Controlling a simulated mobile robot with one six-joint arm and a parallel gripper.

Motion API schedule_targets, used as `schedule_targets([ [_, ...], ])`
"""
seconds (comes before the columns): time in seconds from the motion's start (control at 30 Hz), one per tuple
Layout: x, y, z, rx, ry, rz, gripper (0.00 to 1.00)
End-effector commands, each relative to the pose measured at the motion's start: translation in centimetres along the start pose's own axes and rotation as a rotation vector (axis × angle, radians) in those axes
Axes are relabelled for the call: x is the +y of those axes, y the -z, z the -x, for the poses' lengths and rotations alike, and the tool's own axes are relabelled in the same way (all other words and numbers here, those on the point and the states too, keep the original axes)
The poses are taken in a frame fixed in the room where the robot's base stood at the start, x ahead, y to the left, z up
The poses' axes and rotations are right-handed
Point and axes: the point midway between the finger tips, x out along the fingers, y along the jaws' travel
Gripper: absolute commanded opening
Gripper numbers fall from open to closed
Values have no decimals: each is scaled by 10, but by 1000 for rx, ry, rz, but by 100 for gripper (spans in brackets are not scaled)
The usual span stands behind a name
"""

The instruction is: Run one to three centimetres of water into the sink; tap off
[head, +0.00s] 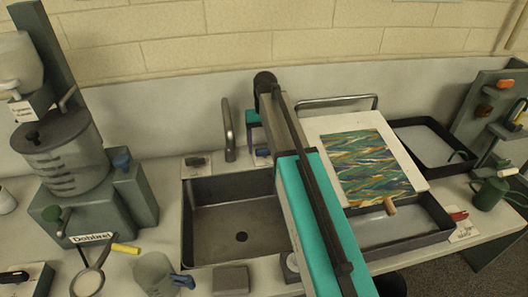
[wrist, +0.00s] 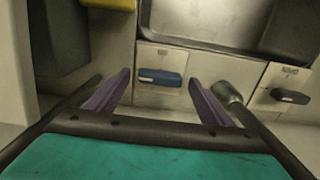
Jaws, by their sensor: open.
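The dark grey sink (head: 205,190) is in the middle of the head view. Its floor looks bare, with a dark drain hole (head: 241,236); no water shows. A grey tap spout (head: 229,130) stands behind it, with no stream visible. A dark lever (head: 195,161) is left of the spout and a blue lever (head: 262,153) right of it. In the wrist view the blue lever (wrist: 160,77) lies on a pale plate between and beyond my open fingers. My gripper (wrist: 160,84) is empty; contact with the lever cannot be told. The spout (wrist: 230,94) is beside the right finger.
My arm crosses the sink's right side. A dispenser (head: 65,155) stands left, with a jug (head: 153,275) and a grey block (head: 231,279) in front. A board with marbled paper (head: 365,165) leans over a tray (head: 440,232) at right. A green can (head: 490,193) is farther right.

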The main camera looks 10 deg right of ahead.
Motion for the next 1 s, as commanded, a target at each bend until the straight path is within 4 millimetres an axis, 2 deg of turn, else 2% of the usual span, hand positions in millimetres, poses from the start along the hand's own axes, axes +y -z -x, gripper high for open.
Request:
schedule_targets([
  [0.03,0,0,-7,0,0,0,75],
  [0.2,0,0,-14,0,0,1,75],
  [0.57,-1,0,-15,0,0,1,75],
  [0.6,-1,0,-15,0,0,1,73],
  [0.67,-1,0,-15,0,0,1,63],
  [0.83,-1,0,-15,0,0,2,34],
  [1.0,-1,0,-14,0,0,-2,34],
])
